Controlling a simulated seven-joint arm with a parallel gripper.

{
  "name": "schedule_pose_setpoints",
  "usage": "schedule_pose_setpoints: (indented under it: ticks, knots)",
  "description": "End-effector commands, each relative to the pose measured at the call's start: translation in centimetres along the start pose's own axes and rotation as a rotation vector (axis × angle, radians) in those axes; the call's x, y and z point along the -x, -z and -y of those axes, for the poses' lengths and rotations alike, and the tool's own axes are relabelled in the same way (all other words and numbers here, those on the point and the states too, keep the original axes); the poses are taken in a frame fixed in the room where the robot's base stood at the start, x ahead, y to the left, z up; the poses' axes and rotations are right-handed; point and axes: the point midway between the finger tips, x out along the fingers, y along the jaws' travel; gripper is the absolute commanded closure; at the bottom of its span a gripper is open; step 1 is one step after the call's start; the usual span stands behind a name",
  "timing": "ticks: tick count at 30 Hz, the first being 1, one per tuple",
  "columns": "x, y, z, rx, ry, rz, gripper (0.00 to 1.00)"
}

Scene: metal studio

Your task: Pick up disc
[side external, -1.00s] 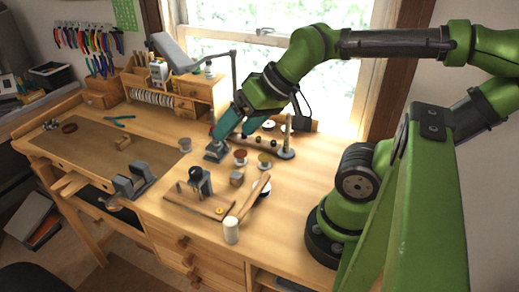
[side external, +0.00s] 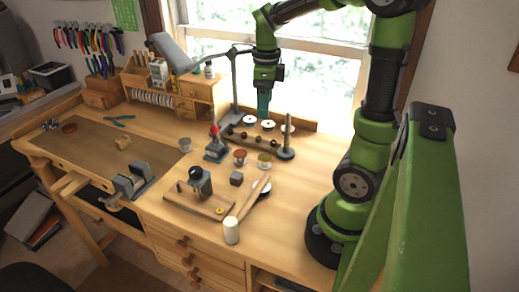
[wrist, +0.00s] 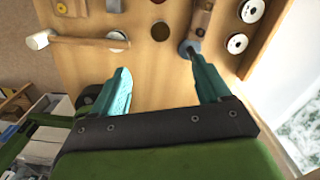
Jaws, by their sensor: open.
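Several round pieces could be the disc, and I cannot tell which is meant. White discs with dark centres sit at the back of the bench, one of them at the middle of the row (side external: 268,124); they also show at the upper right of the wrist view (wrist: 238,43). A brown-red disc (side external: 264,158) lies nearer the middle; a brown disc (wrist: 160,31) shows ahead of my fingers. A white disc (side external: 262,188) lies beside the hammer. My gripper (side external: 264,115) points down near the back row. In the wrist view my gripper (wrist: 160,65) is open and empty.
A grey upright post (side external: 286,145) stands right of the back row. A red-topped tool (side external: 215,145), a wooden-handled hammer (side external: 250,205) and a small grey cube (side external: 236,179) stand nearby. A lamp (side external: 234,80) rises behind.

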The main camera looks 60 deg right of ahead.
Motion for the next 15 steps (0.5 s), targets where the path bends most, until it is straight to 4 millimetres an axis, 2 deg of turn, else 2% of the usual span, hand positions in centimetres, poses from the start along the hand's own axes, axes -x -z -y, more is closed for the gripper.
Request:
schedule_pose_setpoints:
  ticks: [3,8,11,15]
  knots:
    - [0.5,0.3,0.2,-0.213,-0.001,-0.014,0.23]
    - [0.3,0.4,0.0,-0.346,-0.008,-0.024,0.23]
    - [-0.7,0.4,-0.1,-0.361,-0.01,-0.025,0.23]
    - [-3.6,0.5,-0.1,-0.359,-0.011,-0.028,0.23]
